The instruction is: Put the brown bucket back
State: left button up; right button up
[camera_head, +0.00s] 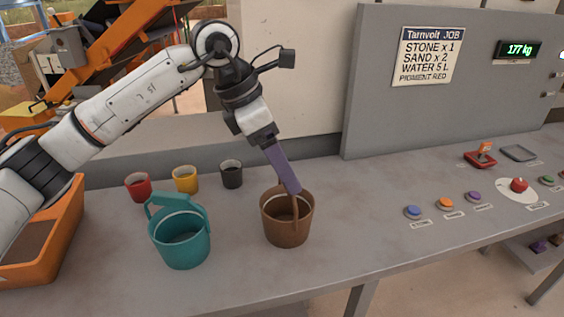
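The brown bucket (277,231) stands upright, or nearly so, at the middle of the grey bench. Its handle (296,207) shows as a narrow upright strip, seen edge-on. My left gripper (291,189) reaches down from above, and its purple fingertips meet the top of this handle. The fingers overlap in this view, so I cannot tell whether they are closed on the handle. I cannot tell whether the bucket's base touches the bench. My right gripper is out of view.
A teal bucket (181,247) with its handle up stands to the left. Red (138,188), yellow (185,180) and black (231,174) cups stand behind. An orange bin (62,243) is far left. Buttons and a red lever (480,157) are on the right; bench between is clear.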

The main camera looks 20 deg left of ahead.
pick_arm(q)
jog(key=v, duration=1.1)
jog(key=shift+r, duration=0.35)
jog(key=shift+a, duration=0.1)
